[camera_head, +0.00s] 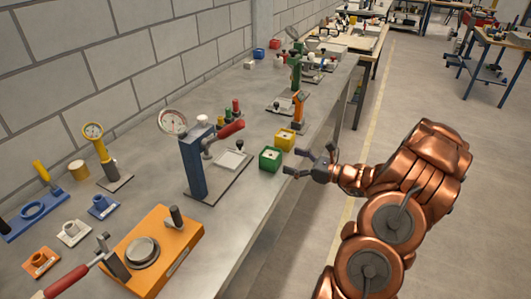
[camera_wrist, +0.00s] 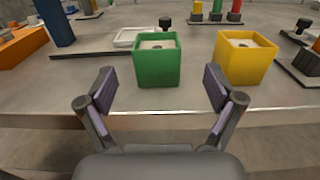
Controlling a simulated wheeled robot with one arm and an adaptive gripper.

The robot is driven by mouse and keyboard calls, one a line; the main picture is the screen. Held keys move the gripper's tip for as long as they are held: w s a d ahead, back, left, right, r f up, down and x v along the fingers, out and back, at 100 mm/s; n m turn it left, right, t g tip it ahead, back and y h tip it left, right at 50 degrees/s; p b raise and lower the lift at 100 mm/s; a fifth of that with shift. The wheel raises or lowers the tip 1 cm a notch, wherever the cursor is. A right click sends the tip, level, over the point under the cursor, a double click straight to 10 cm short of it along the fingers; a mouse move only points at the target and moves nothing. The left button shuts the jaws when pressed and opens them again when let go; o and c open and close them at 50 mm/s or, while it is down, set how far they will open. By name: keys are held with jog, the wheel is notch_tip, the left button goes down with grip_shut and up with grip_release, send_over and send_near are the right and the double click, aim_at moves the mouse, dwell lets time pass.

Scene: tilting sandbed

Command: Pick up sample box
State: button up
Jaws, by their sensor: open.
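A green box (camera_head: 270,159) and a yellow box (camera_head: 285,139) stand side by side near the bench's front edge; either could be the sample box. In the wrist view the green box (camera_wrist: 157,62) stands just beyond my fingertips, roughly centred between them. The yellow box (camera_wrist: 244,58) is to its right, beyond the right finger. Both have sand-like filling with a small dark spot on top. My gripper (camera_head: 312,164) is at the bench edge, pointing at the green box; in the wrist view it (camera_wrist: 160,88) is open and empty, touching neither box.
A blue press stand with a dial and red lever (camera_head: 192,165) is left of the green box, with a white tray (camera_head: 232,161) on its base. An orange stand (camera_head: 298,108) is behind the yellow box. The grey bench (camera_head: 250,200) is clear in front of the boxes.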

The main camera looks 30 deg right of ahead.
aim_at(279, 158)
jog(key=shift+x, duration=1.05)
jog(key=shift+w+a+p, duration=0.25)
jog(key=shift+w+p, duration=0.15)
jog(key=shift+p, duration=0.1)
jog(key=shift+f+p+x, duration=0.1)
jog(key=shift+p+x, duration=0.4)
jog(key=shift+x, duration=0.7)
jog(key=shift+f+p+x, duration=0.15)
jog(key=shift+p+x, duration=0.3)
jog(key=shift+x, duration=0.7)
jog(key=shift+a, duration=0.15)
jog(key=shift+s, duration=0.1)
jog(key=c, duration=1.5)
